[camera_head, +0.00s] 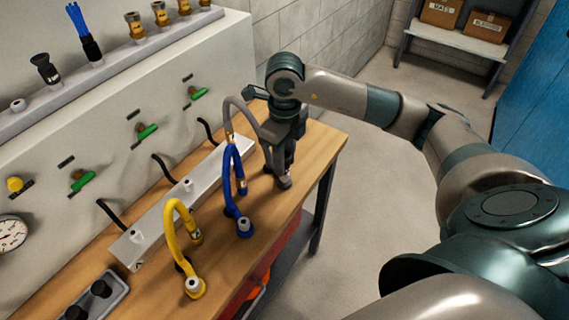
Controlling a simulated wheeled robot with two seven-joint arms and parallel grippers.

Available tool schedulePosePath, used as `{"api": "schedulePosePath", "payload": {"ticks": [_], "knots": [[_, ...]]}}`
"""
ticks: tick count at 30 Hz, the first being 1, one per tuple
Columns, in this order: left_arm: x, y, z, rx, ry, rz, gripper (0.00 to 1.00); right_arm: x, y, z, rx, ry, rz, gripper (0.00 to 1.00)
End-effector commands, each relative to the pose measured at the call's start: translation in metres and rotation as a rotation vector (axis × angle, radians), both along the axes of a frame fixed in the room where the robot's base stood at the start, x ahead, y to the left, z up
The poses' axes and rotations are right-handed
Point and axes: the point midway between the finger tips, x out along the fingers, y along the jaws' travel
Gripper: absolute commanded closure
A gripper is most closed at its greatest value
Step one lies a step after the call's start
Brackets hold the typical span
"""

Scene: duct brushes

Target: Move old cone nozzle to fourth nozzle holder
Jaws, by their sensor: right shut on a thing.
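My right gripper (284,166) points down over the far end of the wooden bench, at the end of the grey hose (240,106). It is shut on a small dark piece there, mostly hidden by the fingers; I cannot tell whether this is the old cone nozzle. A small grey round fitting (285,183) shows just below the fingertips. The ledge (110,75) at upper left carries a row of nozzles: a black cone-shaped one (45,70), a blue brush (88,42) and several brass ones (135,27). My left gripper is out of view.
A blue hose (231,175) and a yellow hose (172,235) arch up from the bench (265,205) beside the grey one. A light metal bar (165,212) lies behind them. Green-handled valves (147,132) stick out of the panel. A tray (105,297) sits at lower left.

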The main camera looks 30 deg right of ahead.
Motion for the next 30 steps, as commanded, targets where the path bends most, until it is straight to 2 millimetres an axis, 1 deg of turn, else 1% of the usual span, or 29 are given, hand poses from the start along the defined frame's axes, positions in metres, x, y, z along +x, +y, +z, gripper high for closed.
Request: {"api": "schedulePosePath", "payload": {"ticks": [30], "knots": [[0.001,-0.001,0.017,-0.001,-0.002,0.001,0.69,-0.001,0.000,0.034,-0.001,0.002,0.000,1.00]]}}
